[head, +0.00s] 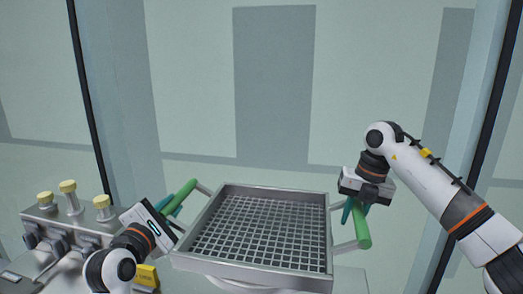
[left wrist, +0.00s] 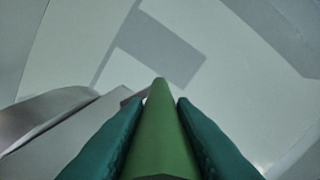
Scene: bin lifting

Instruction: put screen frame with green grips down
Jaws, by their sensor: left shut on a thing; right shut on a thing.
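The screen frame (head: 328,246) is a square metal tray with a mesh floor and a green grip on each side, seen in the head view at bottom centre. My left gripper (head: 168,212) is shut on the left green grip (head: 183,192). In the left wrist view, the green grip (left wrist: 160,135) runs between the two teal fingers of my left gripper (left wrist: 160,110). My right gripper (head: 356,206) is shut on the right green grip (head: 362,228). The frame looks slightly tilted in the head view. What is directly beneath it is mostly hidden.
A grey machine (head: 55,235) with several yellow-capped knobs stands at the lower left. A pale round surface (head: 245,285) shows below the frame's front edge. Glass-like panels with dark posts (head: 90,100) stand behind.

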